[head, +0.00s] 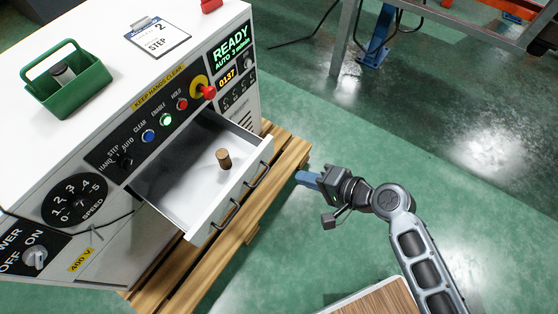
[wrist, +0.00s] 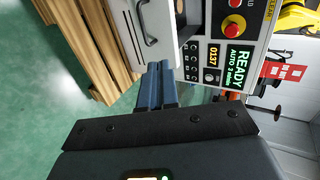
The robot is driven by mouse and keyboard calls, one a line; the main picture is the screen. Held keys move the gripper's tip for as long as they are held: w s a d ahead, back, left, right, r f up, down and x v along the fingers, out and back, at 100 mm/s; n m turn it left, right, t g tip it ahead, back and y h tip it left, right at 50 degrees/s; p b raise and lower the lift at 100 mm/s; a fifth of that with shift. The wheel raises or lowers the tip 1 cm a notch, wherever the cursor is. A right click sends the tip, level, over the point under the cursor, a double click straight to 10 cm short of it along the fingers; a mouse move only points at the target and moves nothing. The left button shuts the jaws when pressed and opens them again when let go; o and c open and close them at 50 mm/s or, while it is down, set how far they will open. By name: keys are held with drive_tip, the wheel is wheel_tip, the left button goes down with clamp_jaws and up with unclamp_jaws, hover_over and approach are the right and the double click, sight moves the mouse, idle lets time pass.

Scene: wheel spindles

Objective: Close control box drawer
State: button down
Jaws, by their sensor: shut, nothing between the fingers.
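The control box drawer (head: 200,180) is pulled out of the front of the white control box (head: 105,95). It is open, and a small brown cylinder (head: 223,159) stands inside it. The drawer front carries two dark handles (head: 257,176). My gripper (head: 303,179) is to the right of the drawer front, apart from it, with its blue fingers pointing left toward the box. In the wrist view my gripper (wrist: 158,85) is shut and empty. The drawer front (wrist: 150,28) with one handle shows beyond the fingertips there.
The box stands on a wooden pallet (head: 180,285). A green caddy (head: 68,80) and a clipboard (head: 157,37) lie on top of the box. A red button (head: 208,92) sticks out of the panel above the drawer.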

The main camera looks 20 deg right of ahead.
approach(256, 160)
wheel_tip(256, 160, down, 3)
drive_tip(key=w+a, duration=0.2)
drive_tip(key=w, duration=0.1)
drive_tip(key=shift+w+a+r, duration=0.15)
drive_tip(key=shift+w+a, duration=0.15)
drive_tip(key=shift+a, duration=0.05)
drive_tip(key=shift+w+a, duration=0.25)
drive_tip(key=shift+w, duration=0.2)
drive_tip(key=w+a+b, duration=0.5)
drive_tip(key=w+a, duration=0.6)
drive_tip(key=w, duration=0.5)
drive_tip(key=shift+w, duration=0.2)
